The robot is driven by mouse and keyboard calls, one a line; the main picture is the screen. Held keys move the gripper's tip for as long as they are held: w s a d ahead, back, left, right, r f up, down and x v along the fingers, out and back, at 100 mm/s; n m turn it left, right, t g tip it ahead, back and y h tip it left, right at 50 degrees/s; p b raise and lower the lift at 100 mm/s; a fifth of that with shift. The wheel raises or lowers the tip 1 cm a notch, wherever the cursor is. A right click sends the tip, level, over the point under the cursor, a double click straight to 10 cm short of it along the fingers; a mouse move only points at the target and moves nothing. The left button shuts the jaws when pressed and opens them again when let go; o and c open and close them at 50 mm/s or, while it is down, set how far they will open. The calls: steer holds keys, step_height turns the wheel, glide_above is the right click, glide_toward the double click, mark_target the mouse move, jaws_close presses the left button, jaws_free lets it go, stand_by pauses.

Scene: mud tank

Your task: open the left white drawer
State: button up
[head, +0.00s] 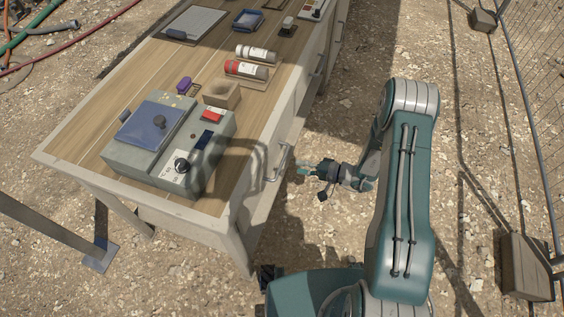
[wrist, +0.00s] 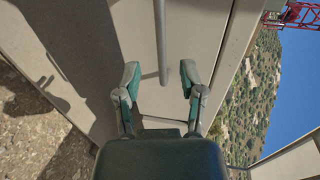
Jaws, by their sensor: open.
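The left white drawer (head: 270,178) is in the side of the workbench, at its near end in the head view. It looks closed. Its metal bar handle (head: 281,160) stands out from the drawer front. In the wrist view the handle (wrist: 161,42) runs down from the top edge and lies between the two fingers. My gripper (head: 300,169) is open and empty, just right of the handle with a small gap in the head view. In the wrist view my gripper (wrist: 160,76) has one finger on each side of the bar, apart from it.
The wooden workbench (head: 65,140) carries a grey scale-like device (head: 150,140), a small wooden block (head: 222,94) and two canisters (head: 250,68). Another drawer handle (head: 318,68) shows farther along. Gravel ground is open right of the bench. A mesh fence (head: 525,80) stands at far right.

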mark_target(281, 163)
steer(key=x, duration=0.7)
steer(key=shift+a, duration=0.1)
jaws_close()
